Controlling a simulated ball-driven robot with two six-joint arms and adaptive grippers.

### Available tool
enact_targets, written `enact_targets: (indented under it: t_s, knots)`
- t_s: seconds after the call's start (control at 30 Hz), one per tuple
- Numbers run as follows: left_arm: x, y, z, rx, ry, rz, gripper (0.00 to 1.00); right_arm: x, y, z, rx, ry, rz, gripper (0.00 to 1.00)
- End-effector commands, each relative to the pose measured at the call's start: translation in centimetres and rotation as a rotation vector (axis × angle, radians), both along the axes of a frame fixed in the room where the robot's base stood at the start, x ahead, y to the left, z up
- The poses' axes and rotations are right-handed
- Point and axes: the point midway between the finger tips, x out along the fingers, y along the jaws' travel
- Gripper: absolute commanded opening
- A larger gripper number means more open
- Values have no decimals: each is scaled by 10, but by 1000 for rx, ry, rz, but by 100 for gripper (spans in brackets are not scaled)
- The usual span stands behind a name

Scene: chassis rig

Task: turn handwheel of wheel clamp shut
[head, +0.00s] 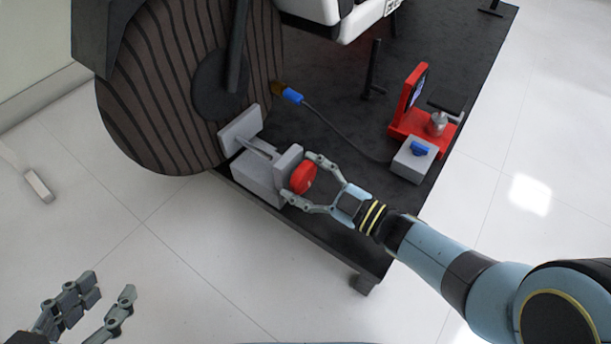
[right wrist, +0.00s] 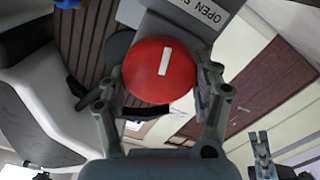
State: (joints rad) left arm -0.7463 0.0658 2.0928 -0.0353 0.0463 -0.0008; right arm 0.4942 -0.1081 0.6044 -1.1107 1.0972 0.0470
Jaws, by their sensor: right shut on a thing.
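The wheel clamp (head: 262,178) is a grey block with upright plates and a screw, beside the large ribbed wheel (head: 150,90) at the rig's near edge. Its red handwheel (head: 303,178) faces my right gripper (head: 300,181). The right gripper is shut on the handwheel, one finger on each side of its rim. In the right wrist view the red handwheel (right wrist: 160,70) carries a white bar mark, tilted slightly from vertical, and the clamp plate behind it has lettering starting "OPEN". My left gripper (head: 108,300) is open and empty over the floor at the lower left.
On the dark platform (head: 340,120) stand a red stand with a small screen (head: 414,95) and a grey box with a blue knob (head: 415,158). A cable with a blue plug (head: 292,95) lies behind the clamp. White floor surrounds the platform.

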Motion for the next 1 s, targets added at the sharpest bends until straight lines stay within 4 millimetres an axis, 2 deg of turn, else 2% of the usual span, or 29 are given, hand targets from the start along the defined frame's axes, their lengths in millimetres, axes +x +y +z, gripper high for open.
enact_targets:
  t_s: [0.2,0.23,0.4,0.73,0.87,1.0]
  knots:
    - [1,0,1,0,-2,0,40,-1,-3,-3,-7,5,-1,34]
    - [1,0,1,0,-2,0,40,-1,-3,-3,-7,5,-1,69]
    - [1,0,0,0,-1,0,40,-1,-2,-2,-5,2,-1,90]
    - [-4,0,-3,-1,10,3,40,-3,-4,-1,-4,0,-1,90]
    - [-3,0,-2,-1,7,2,40,-14,-19,-2,-5,0,-1,90]
    - [-2,0,-2,0,6,1,40,-33,-44,-2,-6,1,-1,90]
